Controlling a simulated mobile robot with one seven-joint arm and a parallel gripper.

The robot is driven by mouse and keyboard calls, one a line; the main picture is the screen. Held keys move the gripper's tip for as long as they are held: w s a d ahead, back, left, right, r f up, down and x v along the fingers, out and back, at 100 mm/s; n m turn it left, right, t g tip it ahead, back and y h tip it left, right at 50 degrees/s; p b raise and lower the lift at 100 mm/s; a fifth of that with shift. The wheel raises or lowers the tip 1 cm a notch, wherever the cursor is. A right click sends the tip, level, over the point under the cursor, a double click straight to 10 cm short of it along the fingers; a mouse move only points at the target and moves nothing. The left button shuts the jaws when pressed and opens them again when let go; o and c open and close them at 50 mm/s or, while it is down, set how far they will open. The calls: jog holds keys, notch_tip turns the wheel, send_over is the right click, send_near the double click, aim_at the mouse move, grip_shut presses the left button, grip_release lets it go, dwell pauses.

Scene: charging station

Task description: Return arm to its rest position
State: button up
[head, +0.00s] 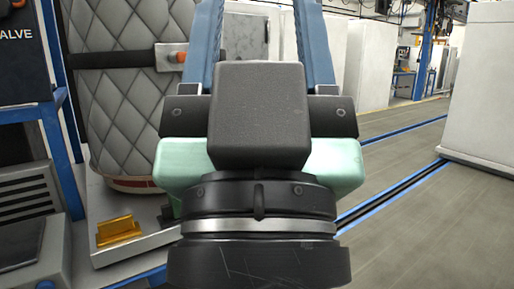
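My gripper (260,20) fills the middle of the head view, seen from behind its dark wrist and pale green body. Its two long blue fingers point up and away from me. They stand well apart, with nothing seen between them but the background, so it is open and empty. The fingertips run out of the top of the frame. Most of my arm is out of view.
A grey quilted cylinder (125,95) with a dark strap stands at left on a pale platform (140,250). A yellow block (118,231) lies at the platform's front. A blue-framed rack (55,130) is far left. White cabinets (485,90) stand right; the floor (420,230) there is open.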

notch_tip(320, 180, up, 30)
jog(key=p, duration=2.8)
jog(key=shift+f, duration=0.2)
jog(key=shift+a, duration=0.1)
